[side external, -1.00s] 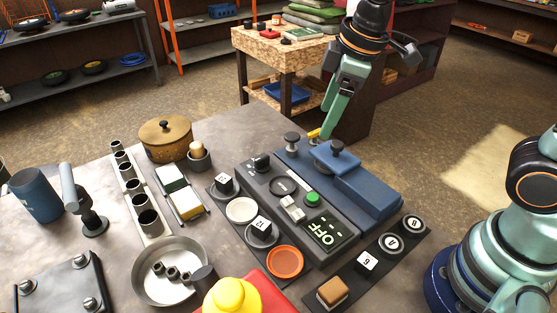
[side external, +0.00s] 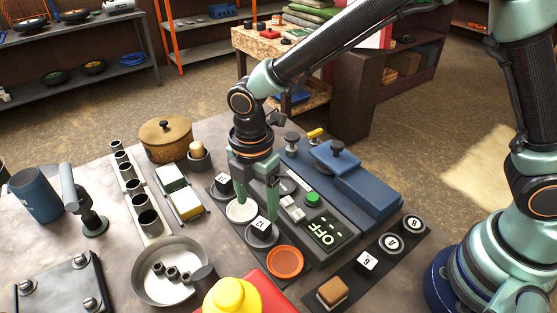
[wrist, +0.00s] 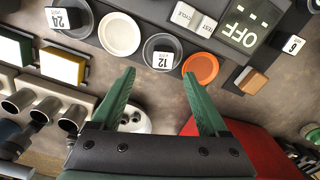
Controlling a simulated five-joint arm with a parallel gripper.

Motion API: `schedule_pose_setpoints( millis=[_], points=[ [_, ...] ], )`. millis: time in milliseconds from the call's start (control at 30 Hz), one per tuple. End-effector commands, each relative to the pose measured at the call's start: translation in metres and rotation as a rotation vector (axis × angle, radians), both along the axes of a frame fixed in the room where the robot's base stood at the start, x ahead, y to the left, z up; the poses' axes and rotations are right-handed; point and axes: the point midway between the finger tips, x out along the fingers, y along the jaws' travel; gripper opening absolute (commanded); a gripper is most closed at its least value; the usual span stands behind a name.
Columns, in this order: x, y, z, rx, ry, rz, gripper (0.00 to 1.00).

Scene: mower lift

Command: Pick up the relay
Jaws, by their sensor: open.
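Several small black cubes with white number faces look like relays; I cannot tell which one the task means. The cube marked 12 (side external: 262,223) sits in a grey round dish (side external: 262,241); it also shows in the wrist view (wrist: 163,61). The cube marked 24 (side external: 223,183) is in another dish to its left, and the cube marked 6 (side external: 367,260) is on a dark strip at the right. My gripper (side external: 256,203) points down, open and empty, near the 12 cube. In the wrist view the fingertips (wrist: 158,75) are apart, with the 12 cube just beyond the gap between them.
An empty white dish (side external: 240,211) and an orange dish (side external: 285,261) flank the 12 cube's dish. The grey control box (side external: 322,234) with the OFF display stands close behind. A yellow and white block pair (side external: 185,203) and a steel pan (side external: 150,275) are left.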

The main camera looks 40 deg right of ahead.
Motion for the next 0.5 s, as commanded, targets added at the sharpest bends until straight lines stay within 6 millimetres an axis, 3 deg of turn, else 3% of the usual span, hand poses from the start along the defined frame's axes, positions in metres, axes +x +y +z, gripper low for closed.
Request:
schedule_pose_setpoints(
  millis=[333, 500],
  points=[
    [-0.002, -0.001, -0.031, -0.001, 0.002, -0.002, 0.78],
    [-0.006, -0.001, -0.056, -0.002, 0.003, -0.003, 0.78]
  ],
)
